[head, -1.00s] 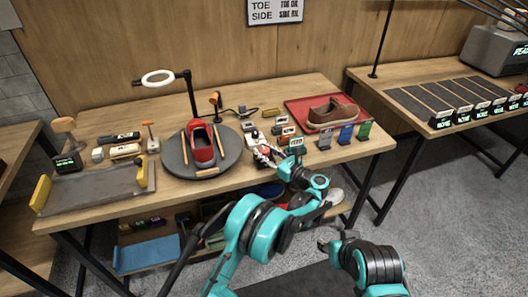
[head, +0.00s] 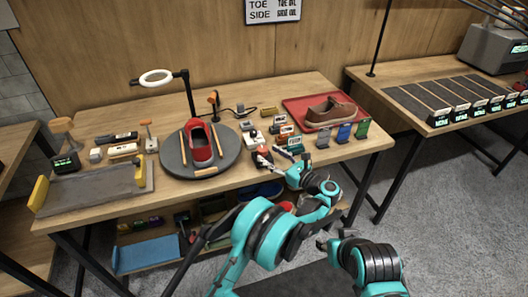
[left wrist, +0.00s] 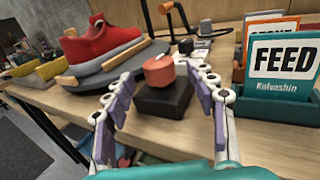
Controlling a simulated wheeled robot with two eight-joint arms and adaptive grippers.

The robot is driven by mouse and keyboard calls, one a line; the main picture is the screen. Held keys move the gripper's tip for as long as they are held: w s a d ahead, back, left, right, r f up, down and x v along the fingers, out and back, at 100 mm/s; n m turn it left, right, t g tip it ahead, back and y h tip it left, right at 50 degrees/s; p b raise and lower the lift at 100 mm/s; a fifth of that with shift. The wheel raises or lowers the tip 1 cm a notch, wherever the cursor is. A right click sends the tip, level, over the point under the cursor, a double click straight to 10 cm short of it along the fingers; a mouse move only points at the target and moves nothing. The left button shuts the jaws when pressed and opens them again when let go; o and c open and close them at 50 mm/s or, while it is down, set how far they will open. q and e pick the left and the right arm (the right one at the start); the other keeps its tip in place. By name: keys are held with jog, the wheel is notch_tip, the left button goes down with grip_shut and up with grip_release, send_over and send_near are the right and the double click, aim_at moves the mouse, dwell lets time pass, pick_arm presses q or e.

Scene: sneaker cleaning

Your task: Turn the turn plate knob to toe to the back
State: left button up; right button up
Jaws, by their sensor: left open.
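The turn plate (head: 228,164) is a round dark grey disc on the table, with the red sneaker (head: 203,150) on it. In the left wrist view the plate (left wrist: 85,80) and sneaker (left wrist: 100,42) are at upper left. The red knob (left wrist: 158,70) sits on a black block (left wrist: 165,98) to the right of the plate. My left gripper (left wrist: 160,79) is open, with its jointed fingers on either side of the knob and a visible gap to each. In the head view the left gripper (head: 268,156) partly hides the knob. My right gripper does not show clearly.
A FEED card holder (left wrist: 280,95) stands close right of my left gripper. A red tray (head: 350,104) with a brown shoe is at the back right. A ring lamp (head: 158,77) rises behind the plate.

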pick_arm(q)
jog(key=shift+v, duration=1.5)
jog(key=w+a+r+m+t+h, duration=0.1)
jog(key=w+r+m+t, duration=0.1)
jog(key=r, duration=0.3)
jog(key=w+a+r+m+t, duration=0.1)
jog(key=r+m, duration=0.1)
jog(key=r, duration=0.3)
notch_tip(320, 180, up, 11)
jog(key=m+t+h, duration=0.4)
jog(key=m, duration=0.3)
send_over(267, 153)
notch_tip(267, 153, up, 7)
jog(key=s+a+m+t+h, duration=0.1)
jog(key=s+m+h, duration=0.2)
jog(key=m+h, duration=0.85)
jog(key=s+a+f+m+g+y, duration=0.1)
jog(key=s+a+f+m+g, duration=0.3)
jog(key=s, duration=0.7)
jog(key=s+a+f+m+g+y, duration=0.1)
jog(key=s+a+f+m+g, duration=0.4)
jog(key=s+a+f+m, duration=0.3)
jog(key=s+a+f+m+g+y, duration=0.1)
jog(key=s+a+f+m+g, duration=0.3)
jog(key=s+f+m, duration=0.6)
jog(key=s+a+f, duration=0.2)
jog(key=s+f, duration=0.1)
jog(key=s, duration=0.2)
jog(key=shift+a+g+y, duration=0.35)
jog(key=shift+a+g, duration=0.05)
